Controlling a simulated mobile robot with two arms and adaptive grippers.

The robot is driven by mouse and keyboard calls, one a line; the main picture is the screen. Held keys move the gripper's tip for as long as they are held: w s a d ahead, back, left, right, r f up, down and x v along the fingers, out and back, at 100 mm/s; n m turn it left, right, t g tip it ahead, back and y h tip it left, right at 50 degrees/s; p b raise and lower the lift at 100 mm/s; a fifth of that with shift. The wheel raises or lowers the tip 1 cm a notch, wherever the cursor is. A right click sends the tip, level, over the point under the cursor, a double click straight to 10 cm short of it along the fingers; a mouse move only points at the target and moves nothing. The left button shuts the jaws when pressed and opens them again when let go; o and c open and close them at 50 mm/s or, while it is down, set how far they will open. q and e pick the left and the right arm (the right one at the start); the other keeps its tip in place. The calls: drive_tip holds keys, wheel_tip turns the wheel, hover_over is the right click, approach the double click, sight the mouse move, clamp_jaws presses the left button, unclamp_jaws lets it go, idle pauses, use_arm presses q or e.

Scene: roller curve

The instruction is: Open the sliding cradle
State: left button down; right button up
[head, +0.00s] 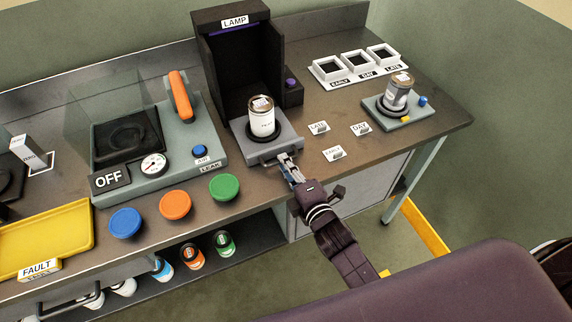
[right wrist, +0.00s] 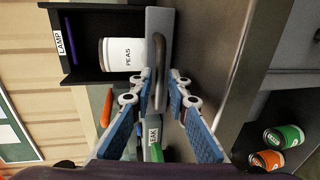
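The sliding cradle (head: 284,131) is a grey slab with a front handle (right wrist: 158,62). It sticks out at the front of the black lamp box (head: 222,70). A white-labelled can (head: 261,118) stands upright on it in a dark ring; the label reads PEAS in the right wrist view (right wrist: 122,54). My right gripper (head: 287,163) is at the cradle's front edge. In the right wrist view its blue fingers (right wrist: 162,76) are apart, one on each side of the handle; I cannot tell whether they touch it. My left gripper is not in view.
A leak tester (head: 190,147) with an orange lever stands left of the lamp box. Blue, orange and green buttons (head: 175,205) line the front edge. Small label cards (head: 334,153), a can on a grey stand (head: 397,93) and a white three-slot rack (head: 330,75) are at right.

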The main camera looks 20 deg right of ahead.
drive_tip(key=v, duration=1.2)
idle(0.5)
drive_tip(key=s+d+f+m+g+b, duration=0.1)
drive_tip(key=s+f+m+g, duration=0.15)
drive_tip(key=f, duration=0.85)
drive_tip(key=s+f+m+g+h+b, duration=0.1)
drive_tip(key=s+f+m+g, duration=0.2)
drive_tip(key=f, duration=0.8)
drive_tip(key=s+d+f+m+g, duration=0.1)
drive_tip(key=s+f+m, duration=0.25)
drive_tip(key=f, duration=0.75)
drive_tip(key=s+d+f+m+g+b, duration=0.1)
drive_tip(key=s+f+m+g, duration=0.3)
drive_tip(key=s+f, duration=0.6)
drive_tip(key=s+d+f+m+g+h+b, duration=0.1)
drive_tip(key=s+d+f+m+g, duration=0.3)
drive_tip(key=s+f, duration=0.6)
drive_tip(key=s, duration=0.5)
drive_tip(key=shift+s+f+b, duration=0.3)
drive_tip(key=shift+f, duration=0.1)
